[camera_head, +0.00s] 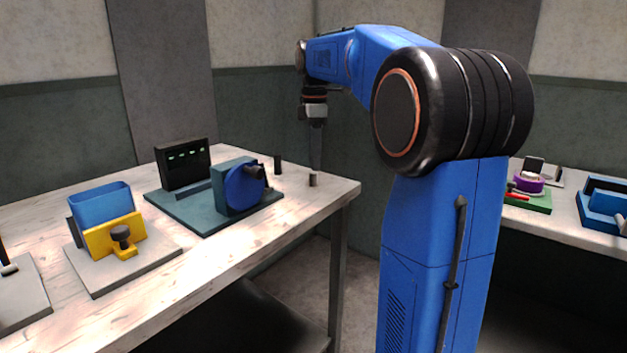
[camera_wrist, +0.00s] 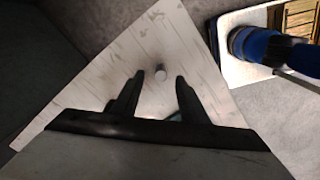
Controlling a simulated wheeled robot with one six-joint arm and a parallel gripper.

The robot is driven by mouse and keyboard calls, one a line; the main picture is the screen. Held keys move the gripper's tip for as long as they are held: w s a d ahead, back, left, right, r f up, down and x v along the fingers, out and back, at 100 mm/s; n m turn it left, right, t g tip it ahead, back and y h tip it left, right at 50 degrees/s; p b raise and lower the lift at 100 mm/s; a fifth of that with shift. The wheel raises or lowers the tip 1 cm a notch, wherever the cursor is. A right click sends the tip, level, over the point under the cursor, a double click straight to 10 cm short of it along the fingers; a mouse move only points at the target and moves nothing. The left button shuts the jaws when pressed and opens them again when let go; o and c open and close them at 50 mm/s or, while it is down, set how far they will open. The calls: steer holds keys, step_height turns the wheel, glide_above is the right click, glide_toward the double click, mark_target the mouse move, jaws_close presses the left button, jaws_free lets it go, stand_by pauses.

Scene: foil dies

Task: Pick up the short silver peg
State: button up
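The short silver peg (camera_head: 312,180) stands upright near the right corner of the wooden table. My gripper (camera_head: 316,165) points straight down just above the peg. In the wrist view my gripper (camera_wrist: 160,77) is open, with a finger on either side and nothing between the fingers but the view of the peg and table. I cannot tell the exact height gap between the fingertips and the peg.
A taller dark peg (camera_head: 278,165) stands a little left of the short one. A teal fixture with a blue disc (camera_head: 243,190) is further left. A yellow and blue fixture (camera_head: 113,235) sits nearer. The table edge (camera_head: 345,192) is close on the right. Another table (camera_head: 560,228) stands at right.

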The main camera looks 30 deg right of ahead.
mark_target(313, 173)
steer(key=shift+a+f, duration=0.15)
steer(key=shift+f, duration=1.15)
steer(key=shift+a+f, duration=0.1)
steer(key=shift+f, duration=1.15)
jaws_close()
